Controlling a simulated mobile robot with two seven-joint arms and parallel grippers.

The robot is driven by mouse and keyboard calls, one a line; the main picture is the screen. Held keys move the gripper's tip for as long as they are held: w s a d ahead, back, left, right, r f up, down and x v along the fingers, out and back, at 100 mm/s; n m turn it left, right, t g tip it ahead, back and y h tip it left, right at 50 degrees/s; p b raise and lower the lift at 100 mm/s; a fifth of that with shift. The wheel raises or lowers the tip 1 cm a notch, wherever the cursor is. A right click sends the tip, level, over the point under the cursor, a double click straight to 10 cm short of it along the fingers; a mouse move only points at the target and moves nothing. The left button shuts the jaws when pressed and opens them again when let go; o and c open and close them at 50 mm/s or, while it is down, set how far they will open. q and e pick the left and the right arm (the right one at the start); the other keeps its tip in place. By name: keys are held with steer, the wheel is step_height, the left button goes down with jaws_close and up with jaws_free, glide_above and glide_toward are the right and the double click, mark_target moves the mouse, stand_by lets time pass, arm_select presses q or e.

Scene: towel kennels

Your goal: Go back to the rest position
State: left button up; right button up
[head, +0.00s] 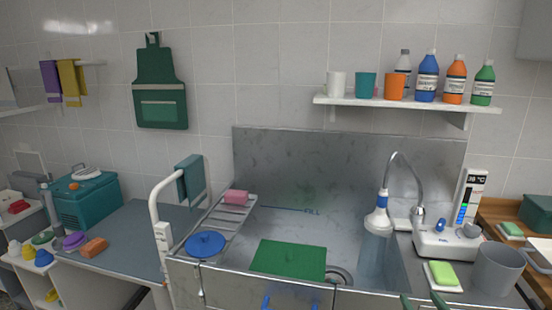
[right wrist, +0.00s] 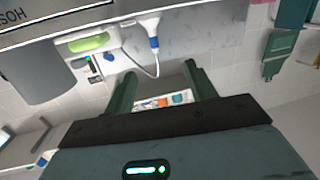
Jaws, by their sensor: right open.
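My right gripper (head: 422,303) shows only by its two dark green fingertips at the bottom edge of the head view, in front of the steel tub's right end. In the right wrist view its two fingers (right wrist: 161,88) stand wide apart. Nothing is held between them. My left gripper is not in view.
The steel tub (head: 345,160) holds a green mat (head: 290,259), with a shower head (head: 378,215) hanging at its right. A grey bin (head: 498,268) and green sponge (head: 443,273) stand to the right. A blue disc (head: 205,244) lies at the left.

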steer(key=s+a+f+n+g+y, duration=0.1)
steer(key=s+a+f+g, duration=0.15)
steer(key=s+f, duration=0.65)
steer(key=s+a+f+g+y, duration=0.15)
steer(key=s+a+f, duration=0.25)
steer(key=s+f, duration=0.45)
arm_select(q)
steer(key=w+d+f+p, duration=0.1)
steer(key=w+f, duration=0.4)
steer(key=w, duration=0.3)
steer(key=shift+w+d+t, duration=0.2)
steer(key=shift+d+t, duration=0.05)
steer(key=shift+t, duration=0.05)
arm_select(e)
steer(key=s+a+f+g, duration=0.2)
steer(key=s+a+f, duration=0.1)
steer(key=s, duration=0.6)
steer(key=s+a+f+g, duration=0.2)
steer(key=s+f, duration=0.1)
steer(key=s, duration=0.6)
steer(key=shift+s+a+f+n, duration=0.25)
steer(key=shift+a+f+n, duration=0.15)
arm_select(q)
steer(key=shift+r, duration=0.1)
